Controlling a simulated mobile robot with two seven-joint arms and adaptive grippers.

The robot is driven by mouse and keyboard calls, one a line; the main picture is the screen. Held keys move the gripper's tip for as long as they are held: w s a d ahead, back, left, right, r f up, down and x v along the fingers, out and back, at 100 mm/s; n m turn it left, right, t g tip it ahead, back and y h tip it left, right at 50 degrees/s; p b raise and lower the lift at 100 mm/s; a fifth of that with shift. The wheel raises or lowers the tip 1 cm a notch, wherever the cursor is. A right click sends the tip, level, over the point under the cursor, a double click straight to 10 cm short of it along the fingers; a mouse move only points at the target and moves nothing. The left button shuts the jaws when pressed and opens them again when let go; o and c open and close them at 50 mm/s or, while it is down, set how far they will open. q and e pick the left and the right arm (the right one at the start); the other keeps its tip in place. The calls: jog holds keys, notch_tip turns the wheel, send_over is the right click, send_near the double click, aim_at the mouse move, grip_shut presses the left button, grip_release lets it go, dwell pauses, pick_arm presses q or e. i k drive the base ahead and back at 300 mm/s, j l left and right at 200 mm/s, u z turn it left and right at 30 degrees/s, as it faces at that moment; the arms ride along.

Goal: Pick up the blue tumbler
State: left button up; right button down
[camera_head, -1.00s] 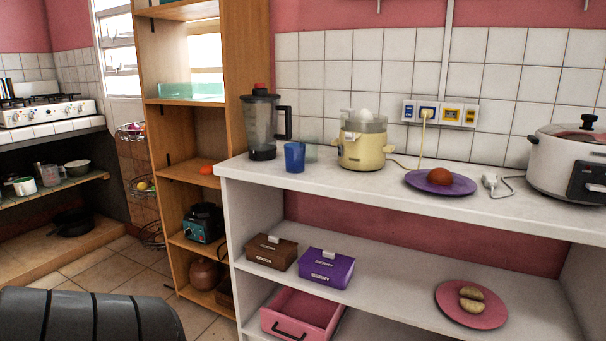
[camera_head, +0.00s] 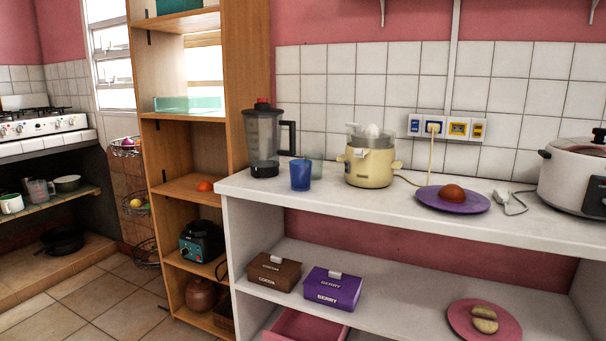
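The blue tumbler (camera_head: 301,175) stands upright on the white counter (camera_head: 400,204), near its left end. It is between the blender and the yellow juicer, close to the front edge. A clear glass (camera_head: 317,168) stands just behind it to the right. Neither of my grippers shows in the head view, so I cannot see their state.
The blender (camera_head: 263,140) stands left of the tumbler and the juicer (camera_head: 370,158) right of it. A purple plate (camera_head: 453,200) with an orange-brown ball lies further right, before a white cooker (camera_head: 575,175). A wooden shelf (camera_head: 245,60) rises at the left.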

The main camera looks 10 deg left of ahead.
aim_at(300, 169)
jog(key=i+u, duration=0.1)
jog(key=i, duration=0.3)
jog(key=i+l+u, duration=0.15)
jog(key=i, duration=0.25)
jog(key=i+l+u, duration=0.1)
jog(key=i, duration=0.3)
jog(key=l, duration=0.1)
